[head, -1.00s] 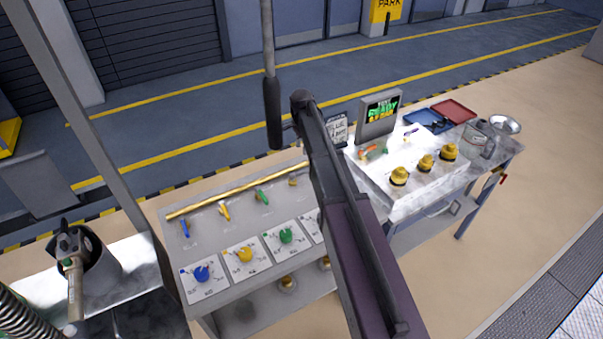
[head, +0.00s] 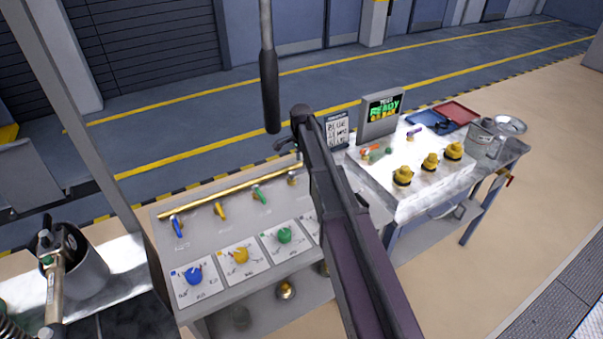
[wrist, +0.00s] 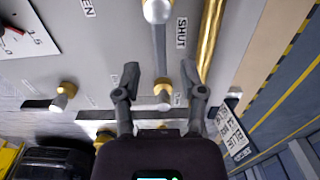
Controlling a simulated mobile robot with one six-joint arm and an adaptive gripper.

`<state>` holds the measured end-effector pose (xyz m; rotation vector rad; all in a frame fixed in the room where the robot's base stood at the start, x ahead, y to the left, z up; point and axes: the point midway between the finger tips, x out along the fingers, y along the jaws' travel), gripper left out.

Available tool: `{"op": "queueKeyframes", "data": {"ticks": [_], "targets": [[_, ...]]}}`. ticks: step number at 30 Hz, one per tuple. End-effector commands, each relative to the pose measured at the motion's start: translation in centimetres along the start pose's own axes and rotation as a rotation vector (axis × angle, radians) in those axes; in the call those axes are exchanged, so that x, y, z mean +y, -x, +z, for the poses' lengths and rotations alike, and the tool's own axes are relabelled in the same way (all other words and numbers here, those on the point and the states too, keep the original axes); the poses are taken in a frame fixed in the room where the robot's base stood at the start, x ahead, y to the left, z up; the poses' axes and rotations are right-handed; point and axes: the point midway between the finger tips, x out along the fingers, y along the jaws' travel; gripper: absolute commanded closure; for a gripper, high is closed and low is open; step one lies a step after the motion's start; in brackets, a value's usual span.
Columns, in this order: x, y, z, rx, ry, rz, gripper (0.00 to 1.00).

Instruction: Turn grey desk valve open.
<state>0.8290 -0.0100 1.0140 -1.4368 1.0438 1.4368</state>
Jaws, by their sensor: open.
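In the wrist view my gripper (wrist: 160,80) is open, its two dark fingers spread. A grey lever (wrist: 159,52), seemingly the grey desk valve's, lies between the fingers, with no clear contact. A pale cap with a brass collar (wrist: 157,10) is at its upper end and a brass fitting (wrist: 164,94) shows near its lower end. The SHUT label (wrist: 181,32) is right of the lever and the OPEN label (wrist: 88,8) is to the left.
The head view shows blue (head: 178,227), yellow (head: 220,211) and green (head: 259,195) levers along a brass pipe (head: 230,190). Dials stand in front of them. A sign (head: 337,132) and a screen (head: 381,112) stand behind.

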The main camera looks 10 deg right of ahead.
Motion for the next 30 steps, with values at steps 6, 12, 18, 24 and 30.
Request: {"op": "queueKeyframes", "data": {"ticks": [6,12,18,24,30], "targets": [[0.0,-2.1,0.0,0.000,0.000,0.000,0.47],[0.0,-3.2,0.0,0.000,0.000,0.000,0.47],[0.0,-3.7,0.0,0.000,0.000,0.000,0.47],[0.0,-3.7,0.1,0.000,0.001,0.000,0.47],[0.0,-3.7,0.1,0.000,0.001,0.000,0.56]]}}
